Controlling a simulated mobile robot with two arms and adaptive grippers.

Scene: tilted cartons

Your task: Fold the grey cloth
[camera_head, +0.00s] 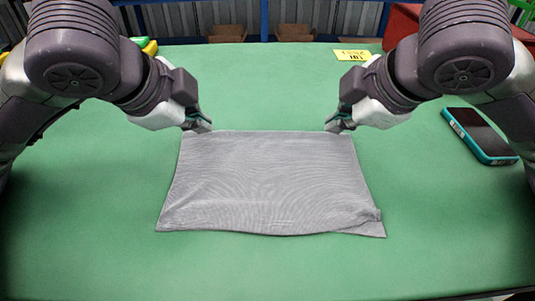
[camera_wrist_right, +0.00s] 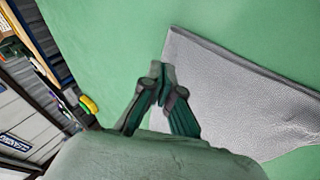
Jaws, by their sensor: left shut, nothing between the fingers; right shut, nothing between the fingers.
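The grey cloth (camera_head: 268,182) lies flat on the green table in a rough rectangle, with a small layered flap at its near right corner. In the right wrist view the cloth (camera_wrist_right: 245,95) spreads to the right of the fingers. My left gripper (camera_head: 200,127) is shut at the cloth's far left corner. My right gripper (camera_head: 338,127) is shut at the far right corner; its fingertips (camera_wrist_right: 162,72) meet beside the cloth's edge in the right wrist view. Neither gripper holds cloth. Whether the tips touch the cloth is hard to tell.
The green table (camera_head: 80,250) is clear in front of and beside the cloth. A phone in a teal case (camera_head: 480,135) lies at the right. A yellow label (camera_head: 352,55) lies at the far edge, near a red box (camera_head: 400,24). Yellow-green items (camera_head: 145,45) sit at the far left.

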